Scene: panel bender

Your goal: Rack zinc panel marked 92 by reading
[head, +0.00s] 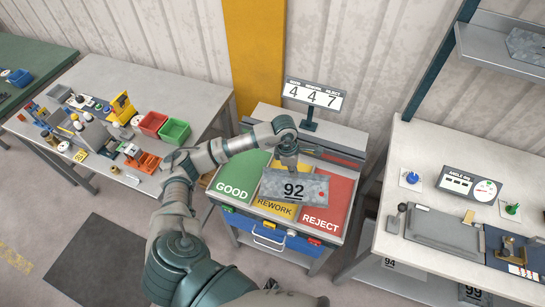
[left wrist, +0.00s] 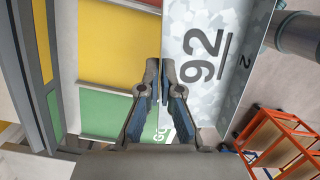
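The zinc panel marked 92 (head: 312,188) is a grey mottled sheet with a black underlined 92. It is tilted in the air over the sorting cabinet, covering parts of the yellow REWORK (head: 274,208) and red REJECT (head: 338,200) areas. My left gripper (head: 289,165) is at its upper edge. In the left wrist view the fingertips (left wrist: 161,72) close together on one edge of the panel (left wrist: 205,85). The green GOOD area (head: 236,180) is left of the panel. A display (head: 314,95) behind reads 4, 4 and 7. My right gripper is not in view.
The right bench (head: 455,155) carries a bending tool and an angle readout (head: 468,184). Panels marked 94 (head: 390,264) and 99 (head: 474,294) are below it. A grey shelf (head: 500,45) is at upper right. The left table (head: 185,90) is cluttered; an orange rack (left wrist: 280,140) shows in the left wrist view.

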